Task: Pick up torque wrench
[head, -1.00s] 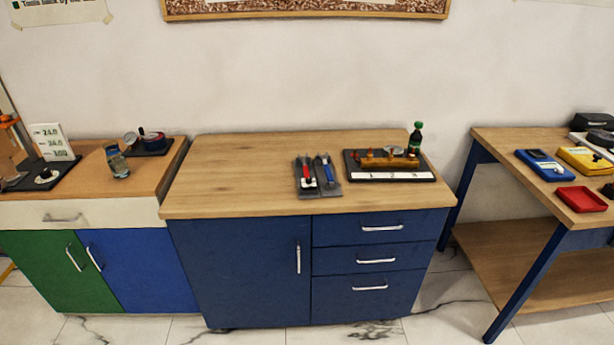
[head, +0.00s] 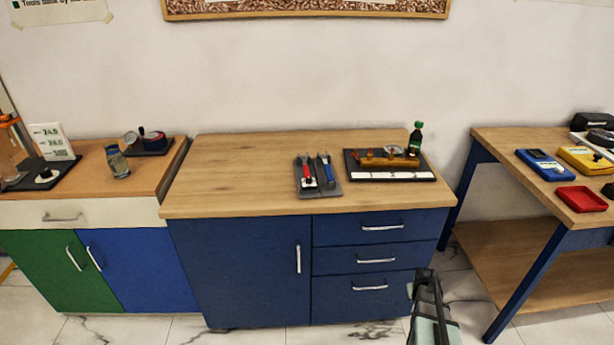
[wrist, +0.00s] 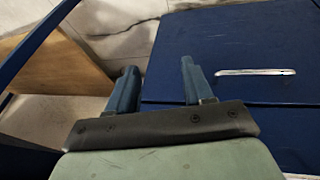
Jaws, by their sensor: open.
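Two hand tools lie side by side in a dark grey holder (head: 333,190) on the wooden top of the blue cabinet. One is a tool with a red handle (head: 308,174), the other a tool with a blue handle (head: 326,169). They are too small to tell which is the torque wrench. My gripper (head: 427,272) is low in front of the cabinet's drawers, below the worktop and well away from the tools. In the wrist view my gripper (wrist: 157,75) has its two blue-grey fingers apart with nothing between them. No tool shows in that view.
A black tray with a brass block (head: 388,162) and a white strip (head: 390,175) sits right of the tools, a green-capped bottle (head: 415,138) behind it. The worktop's left half (head: 240,170) is clear. Drawer handles (head: 369,288) stick out near my gripper.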

